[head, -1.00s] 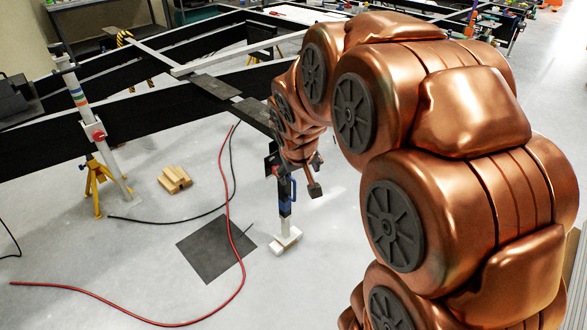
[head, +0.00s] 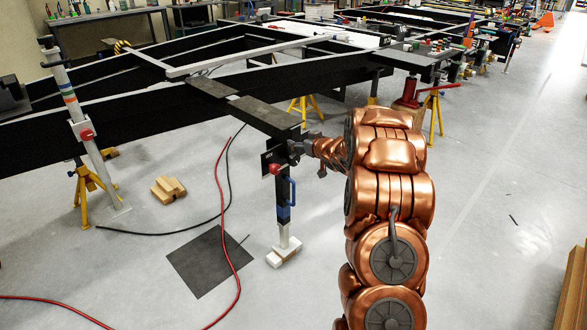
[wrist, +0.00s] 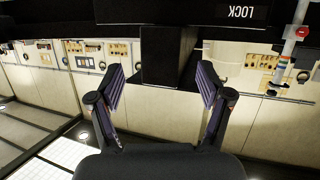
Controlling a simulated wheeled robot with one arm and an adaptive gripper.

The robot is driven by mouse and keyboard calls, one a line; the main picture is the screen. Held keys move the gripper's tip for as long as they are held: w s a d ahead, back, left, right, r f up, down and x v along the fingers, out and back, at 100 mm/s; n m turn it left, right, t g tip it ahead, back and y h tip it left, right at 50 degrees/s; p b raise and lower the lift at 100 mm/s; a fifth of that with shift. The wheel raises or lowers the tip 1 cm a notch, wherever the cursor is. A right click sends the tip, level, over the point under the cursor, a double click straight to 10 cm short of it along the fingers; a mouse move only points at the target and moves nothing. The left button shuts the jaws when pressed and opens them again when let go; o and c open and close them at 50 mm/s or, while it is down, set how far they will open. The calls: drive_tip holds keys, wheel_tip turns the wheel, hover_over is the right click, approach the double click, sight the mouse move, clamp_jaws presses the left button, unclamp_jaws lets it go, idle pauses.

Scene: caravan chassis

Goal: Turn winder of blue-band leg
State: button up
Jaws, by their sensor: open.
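The blue-band leg (head: 284,205) stands upright under the end of the black chassis, with a blue band low on it and a white foot. My gripper (head: 298,150) is at the top right of this leg, just below the chassis. In the wrist view my gripper (wrist: 161,88) is open, with a dark block (wrist: 166,60) ahead between its fingers. I cannot tell whether they touch.
A second leg (head: 93,160) with coloured bands and a red part stands at the left, by a yellow stand (head: 88,190). Wood blocks (head: 168,189), a dark mat (head: 208,262) and a red hose (head: 236,262) lie on the floor.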

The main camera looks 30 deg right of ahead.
sight(296, 161)
drive_tip(key=f+t+y+b, duration=0.1)
drive_tip(key=f, duration=0.2)
drive_tip(key=d+f+y+b, duration=0.1)
drive_tip(key=f+b, duration=0.1)
drive_tip(key=f, duration=0.2)
drive_tip(key=s+d+f+n+t+y+b, duration=0.1)
drive_tip(key=f+y, duration=0.1)
drive_tip(key=f, duration=0.1)
drive_tip(key=shift+f+t, duration=0.15)
drive_tip(key=shift+t, duration=0.15)
drive_tip(key=shift+y, duration=0.5)
drive_tip(key=shift+f+b+x, duration=0.2)
drive_tip(key=shift+b+x, duration=0.25)
drive_tip(key=shift+x, duration=1.35)
drive_tip(key=shift+f+b+x, duration=0.2)
drive_tip(key=shift+b+x, duration=0.25)
drive_tip(key=shift+x, duration=1.35)
drive_tip(key=shift+a, duration=0.15)
drive_tip(key=shift+n, duration=0.3)
drive_tip(key=c, duration=1.2)
